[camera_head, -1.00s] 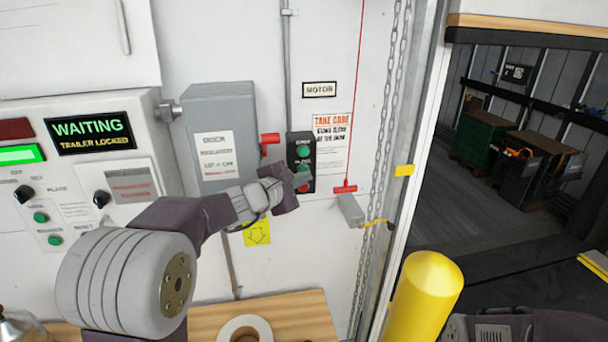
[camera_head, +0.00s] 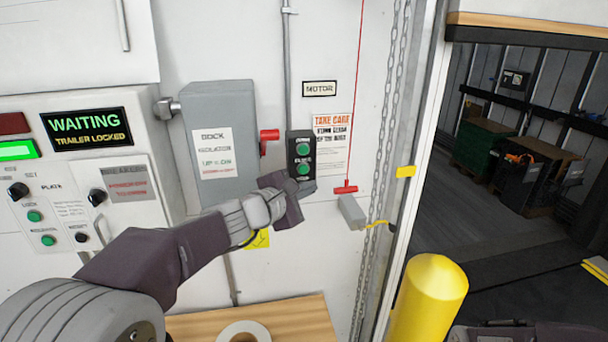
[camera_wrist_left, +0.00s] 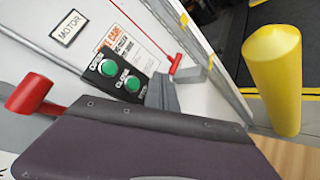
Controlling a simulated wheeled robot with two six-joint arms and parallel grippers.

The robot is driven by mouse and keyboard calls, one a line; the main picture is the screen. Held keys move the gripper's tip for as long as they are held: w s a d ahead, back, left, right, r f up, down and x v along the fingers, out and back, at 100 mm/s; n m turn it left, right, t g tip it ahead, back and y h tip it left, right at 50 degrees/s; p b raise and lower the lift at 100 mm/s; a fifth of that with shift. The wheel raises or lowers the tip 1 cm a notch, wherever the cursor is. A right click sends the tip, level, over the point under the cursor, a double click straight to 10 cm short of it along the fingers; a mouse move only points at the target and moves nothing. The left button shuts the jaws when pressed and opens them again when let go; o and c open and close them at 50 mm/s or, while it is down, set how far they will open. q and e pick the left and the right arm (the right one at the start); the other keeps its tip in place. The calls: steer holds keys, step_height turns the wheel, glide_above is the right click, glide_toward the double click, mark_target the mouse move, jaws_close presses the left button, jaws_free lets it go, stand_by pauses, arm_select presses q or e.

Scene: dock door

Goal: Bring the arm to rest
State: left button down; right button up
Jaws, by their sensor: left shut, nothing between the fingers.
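My left arm comes in from the lower left in the head view. Its gripper (camera_head: 305,189) is shut and empty, just below the lower green button of the motor's push-button box (camera_head: 302,150). Whether it touches the box cannot be told. Both green buttons show in the head view. In the left wrist view the shut grey fingers (camera_wrist_left: 162,92) stand just right of and below the button box (camera_wrist_left: 108,68), past the dark gripper body. Part of what looks like my right arm shows at the bottom right of the head view; its gripper is out of the picture.
A grey isolator box (camera_head: 222,110) with a red handle (camera_head: 268,136) is left of the buttons. The control panel (camera_head: 150,140) reads WAITING, TRAILER LOCKED. A red pull cord (camera_head: 355,100), chains (camera_head: 390,120) and a yellow bollard (camera_head: 428,300) are to the right. A wooden ledge (camera_head: 295,318) holds a tape roll (camera_head: 243,332).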

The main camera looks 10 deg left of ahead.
arm_select(q)
steer(key=shift+f, duration=0.1)
steer(key=s+d+f+m+g+b, duration=0.2)
steer(key=s+f+m+g, duration=0.3)
steer(key=f, duration=0.8)
steer(key=s+d+f+m+g+b, duration=0.1)
steer(key=s+f+m+g+b, duration=0.25)
steer(key=s+f, duration=0.65)
steer(key=s+a+f+m+g+y, duration=0.4)
steer(key=s+a+f+m+y, duration=0.1)
steer(key=s+a+f+m, duration=0.4)
step_height(320, 180, down, 3)
steer(key=shift+s+a+f+m+y+p, duration=0.15)
steer(key=shift+s+m+y+p, duration=0.2)
steer(key=shift+s+m, duration=0.7)
steer(key=shift+w+g, duration=0.1)
steer(key=shift+g, duration=0.15)
